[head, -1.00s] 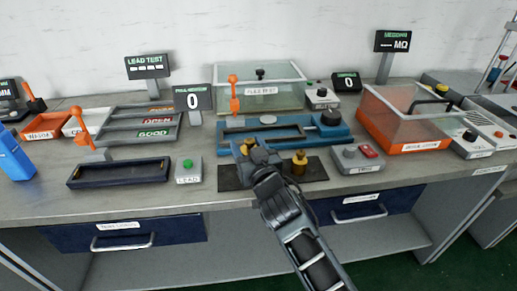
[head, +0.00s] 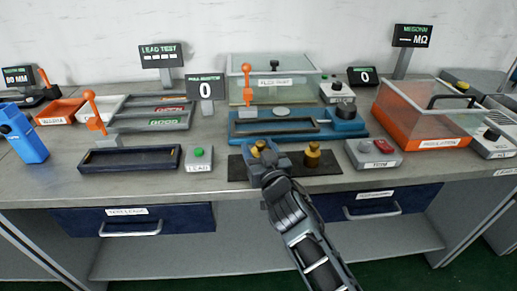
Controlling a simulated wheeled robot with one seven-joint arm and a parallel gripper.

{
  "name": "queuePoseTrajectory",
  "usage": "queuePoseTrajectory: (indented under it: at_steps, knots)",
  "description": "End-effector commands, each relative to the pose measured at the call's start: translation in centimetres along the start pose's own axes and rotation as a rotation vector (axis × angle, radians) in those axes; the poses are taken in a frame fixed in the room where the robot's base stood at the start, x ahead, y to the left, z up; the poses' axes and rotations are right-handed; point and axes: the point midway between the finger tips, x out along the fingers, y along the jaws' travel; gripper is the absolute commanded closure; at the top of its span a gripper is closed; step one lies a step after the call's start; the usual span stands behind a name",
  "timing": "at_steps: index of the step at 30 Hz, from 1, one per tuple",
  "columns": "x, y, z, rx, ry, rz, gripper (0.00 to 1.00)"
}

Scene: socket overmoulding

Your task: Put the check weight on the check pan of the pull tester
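Two brass weights stand on a dark mat (head: 331,184) at the bench's front. The left weight (head: 258,146) is partly hidden by my gripper (head: 263,156), which is right at it. The right weight (head: 312,155) stands upright and clear of my gripper. My fingertips are too small and covered to tell whether they are closed on the left weight. The blue pull tester (head: 350,127) lies just behind the mat. It has an orange lever (head: 247,84) and a round grey pan (head: 282,112) that looks empty. Its display (head: 205,90) reads 0.
A grey box with a red button (head: 373,153) is right of the mat; a LEAD box with a green button (head: 199,158) is left. A clear-lidded FLEX TEST box (head: 274,82) stands behind the tester.

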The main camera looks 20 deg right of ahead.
Motion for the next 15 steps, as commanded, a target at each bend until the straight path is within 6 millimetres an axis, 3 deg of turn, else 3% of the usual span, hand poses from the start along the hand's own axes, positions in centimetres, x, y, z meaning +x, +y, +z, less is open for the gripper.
queuePoseTrajectory:
  at_steps: [8,15]
  knots:
    - [0.00,0.00,-0.02,0.000,0.000,0.000,0.16]
    - [0.00,0.00,-0.04,0.000,-0.001,0.000,0.16]
